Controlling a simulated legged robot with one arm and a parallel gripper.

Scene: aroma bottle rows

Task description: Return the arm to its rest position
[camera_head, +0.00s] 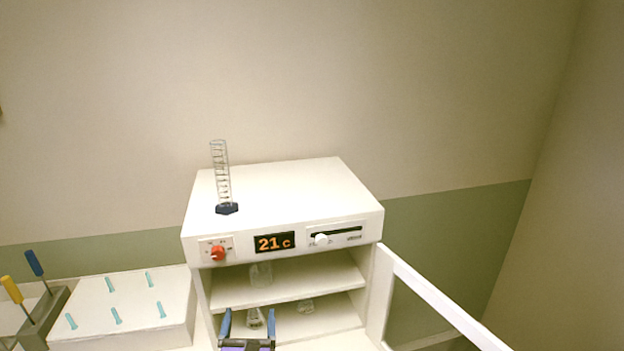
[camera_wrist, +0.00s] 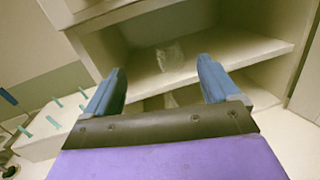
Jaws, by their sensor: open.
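My gripper (camera_head: 249,326) shows at the bottom of the head view, in front of the lower part of a white cabinet's open front. Its two blue fingers are spread with nothing between them. In the wrist view my gripper (camera_wrist: 163,84) points at the cabinet's shelves, fingers apart and empty. The white cabinet (camera_head: 285,188) has a display reading 21 c, a red knob and a slider. Its glass door (camera_head: 431,304) stands open to the right.
A clear glass (camera_head: 261,274) stands on the upper shelf; it also shows in the wrist view (camera_wrist: 170,57). More glassware (camera_head: 306,306) is below. A graduated cylinder (camera_head: 221,175) stands on top. A white block with teal pegs (camera_head: 130,325) and a screwdriver holder (camera_head: 45,318) are left.

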